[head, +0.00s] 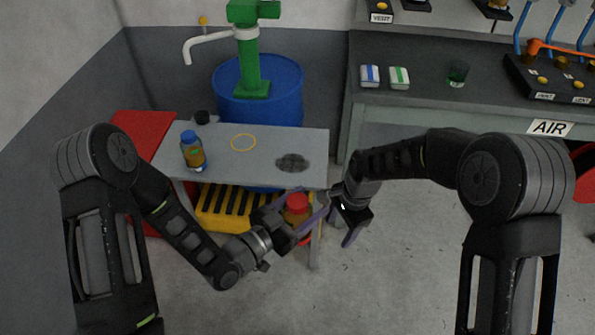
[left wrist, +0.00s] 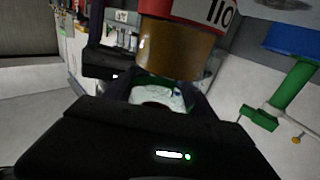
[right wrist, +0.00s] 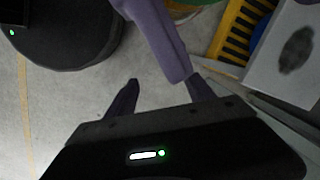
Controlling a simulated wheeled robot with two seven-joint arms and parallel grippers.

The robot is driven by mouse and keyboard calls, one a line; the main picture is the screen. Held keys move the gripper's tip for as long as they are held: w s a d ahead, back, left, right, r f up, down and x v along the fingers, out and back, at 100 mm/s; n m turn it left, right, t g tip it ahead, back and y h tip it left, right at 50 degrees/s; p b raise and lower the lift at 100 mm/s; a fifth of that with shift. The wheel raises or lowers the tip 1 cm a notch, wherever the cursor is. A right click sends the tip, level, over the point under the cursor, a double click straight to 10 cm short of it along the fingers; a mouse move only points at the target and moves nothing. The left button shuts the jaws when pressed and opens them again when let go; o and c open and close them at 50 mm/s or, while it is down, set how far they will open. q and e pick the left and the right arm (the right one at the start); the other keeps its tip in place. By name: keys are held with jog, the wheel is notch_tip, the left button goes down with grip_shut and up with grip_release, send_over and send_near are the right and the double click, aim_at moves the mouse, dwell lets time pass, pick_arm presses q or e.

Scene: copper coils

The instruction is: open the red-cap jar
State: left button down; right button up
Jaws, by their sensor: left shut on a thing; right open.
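The red-cap jar (head: 297,203) has an amber body and a red cap. It is held upright in the air just in front of the small grey table. My left gripper (head: 298,211) is shut on its body.
A blue drum (head: 285,95) with a green pump stands behind. A yellow slotted platform (head: 225,208) lies below. The floor at front is clear.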

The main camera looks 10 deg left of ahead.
jog(key=w+a+r+m+h, duration=0.1)
jog(key=w+a+r+m, duration=0.1)
jog(key=r, duration=0.5)
jog(key=w+a+r+m, duration=0.1)
jog(key=w+r+m, duration=0.1)
jog(key=r, duration=0.5)
notch_tip(320, 180, up, 9)
jog(key=m, duration=0.3)
send_over(297, 200)
jog(key=shift+s+f+h, duration=0.1)
jog(key=shift+f+h, duration=0.1)
jog(key=shift+h, duration=0.1)
jog(key=shift+d+f, duration=0.1)
jog(key=shift+f, duration=3.95)
jog(key=shift+c, duration=0.4)
